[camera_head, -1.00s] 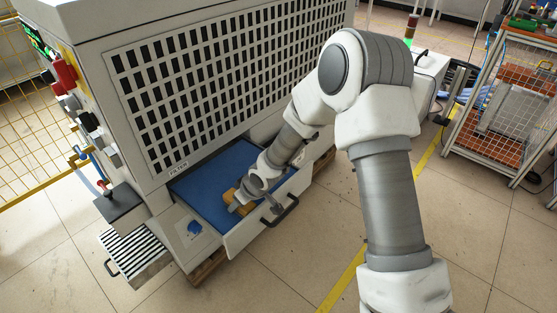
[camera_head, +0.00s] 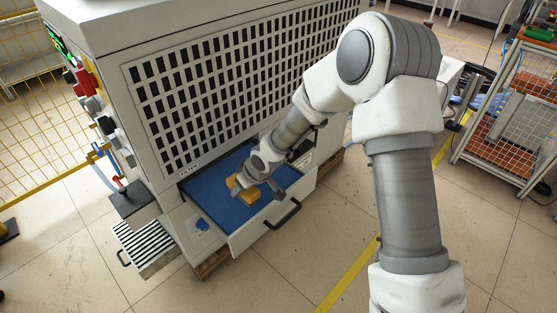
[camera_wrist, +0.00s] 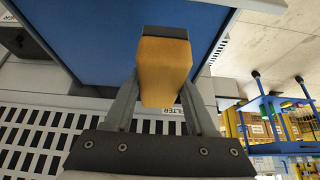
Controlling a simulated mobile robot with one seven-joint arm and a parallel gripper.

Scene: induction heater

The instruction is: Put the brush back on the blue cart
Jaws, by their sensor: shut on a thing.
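The brush (camera_wrist: 165,70) is a yellow block with a dark grey strip along its far edge. My gripper (camera_wrist: 160,90) is shut on it, one finger on each side. In the head view, the brush (camera_head: 249,193) and my gripper (camera_head: 257,185) are at the open blue-floored drawer of the grey machine. I cannot tell whether the brush touches the drawer floor. No blue cart is clearly in the head view. A blue-framed structure (camera_wrist: 262,104) at the right of the wrist view may be it.
The open drawer (camera_head: 225,206) has a front wall with a black handle (camera_head: 284,214). A striped box (camera_head: 148,246) stands low at its left. A mesh-sided rack (camera_head: 510,110) is at the right. The tiled floor in front is clear, with a yellow line.

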